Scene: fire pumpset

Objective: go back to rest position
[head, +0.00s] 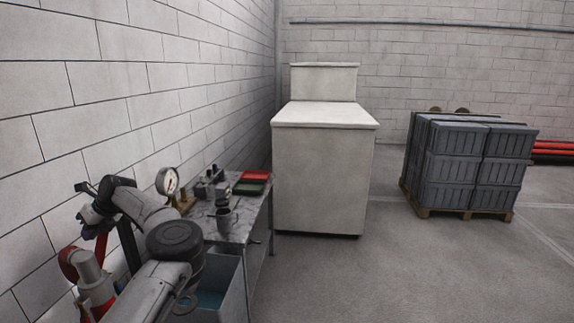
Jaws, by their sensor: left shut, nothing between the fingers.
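My left arm comes in from the lower left and bends up toward the brick wall. My left gripper (90,207) is at the far left of the head view, close to the wall and above a red and grey fitting (92,280). It is small and dark here, and it is shut with nothing held. It is apart from the workbench (237,229), which stands to the right of it. My right gripper is not in view.
A grey bin (228,287) sits below. A pale cabinet (322,180) stands behind. Grey crates (455,170) sit on a pallet at right. The floor between is clear.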

